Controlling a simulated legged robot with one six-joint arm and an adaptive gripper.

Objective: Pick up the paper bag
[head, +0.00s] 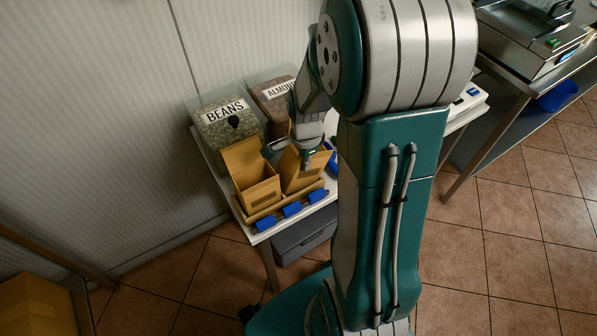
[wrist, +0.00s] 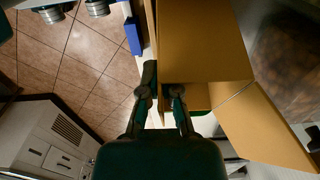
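In the wrist view a large tan bag panel (wrist: 205,40) fills the top middle, with a slanted flap (wrist: 262,125) at the right. My fingers (wrist: 162,92) are spread at the lower edge of that tan panel. I cannot tell whether they touch it.
Clear bins marked BEANS (head: 227,118) and ALMONDS (head: 274,101) stand behind the bags against the wall. A grey box (head: 303,236) sits under the table.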

